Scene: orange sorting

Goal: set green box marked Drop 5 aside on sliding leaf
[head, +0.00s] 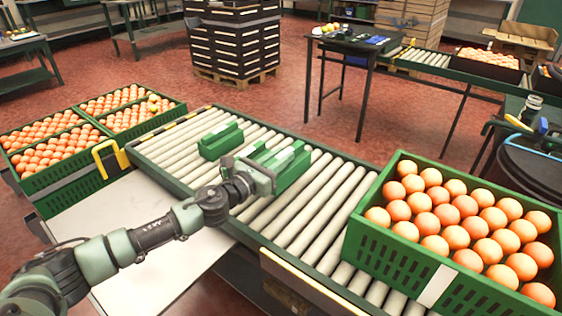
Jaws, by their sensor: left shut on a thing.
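My left gripper (268,172) is shut on a green box (291,172) over the roller conveyor. The gripper's body hides part of this box, and I cannot tell whether it touches the rollers. A second green box (220,142) sits on the rollers just left of it. No marking such as Drop 5 can be read on either box. The pale flat leaf (125,225) extends from the conveyor's near left side, and my left arm passes over it. Its visible surface is empty. My right gripper is not in view.
A green crate of oranges (380,245) stands at the conveyor's right end. More orange-filled green crates (62,172) stand at the left beside the leaf. Bare rollers (325,205) lie between the held box and the right crate. A dark table (345,45) stands behind.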

